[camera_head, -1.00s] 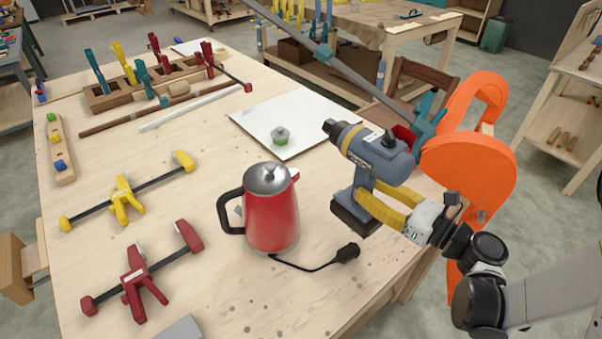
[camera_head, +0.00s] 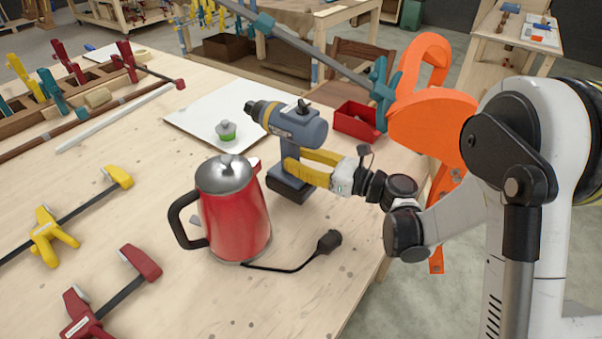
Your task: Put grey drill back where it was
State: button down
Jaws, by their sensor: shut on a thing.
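The grey drill (camera_head: 292,132) is upright, behind and to the right of the red kettle, with its chuck pointing left. Its dark battery base (camera_head: 288,187) is at or just above the wooden table; I cannot tell if it touches. My gripper (camera_head: 300,167), with yellow fingers, reaches in from the right and is shut on the drill's handle. The fingers partly hide the handle.
A red kettle (camera_head: 233,215) with a black plug and cord stands close in front. A white board (camera_head: 215,108) bearing a small green-based object (camera_head: 226,130) lies behind. Clamps lie left.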

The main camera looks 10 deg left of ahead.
jog(key=w+a+f+b, duration=0.3)
jog(key=w+a+b, duration=0.1)
jog(key=w, duration=0.4)
jog(key=shift+w+a+f, duration=0.2)
jog(key=shift+w+a, duration=0.15)
jog(key=shift+a, duration=0.4)
jog(key=shift+s+d+f+b, duration=0.1)
jog(key=shift+s+f+b, duration=0.05)
jog(key=shift+f+b, duration=0.4)
jog(key=shift+f, duration=0.1)
jog(key=c, duration=1.2)
grip_release()
jog(key=shift+o, duration=0.6)
jog(key=shift+f, duration=0.15)
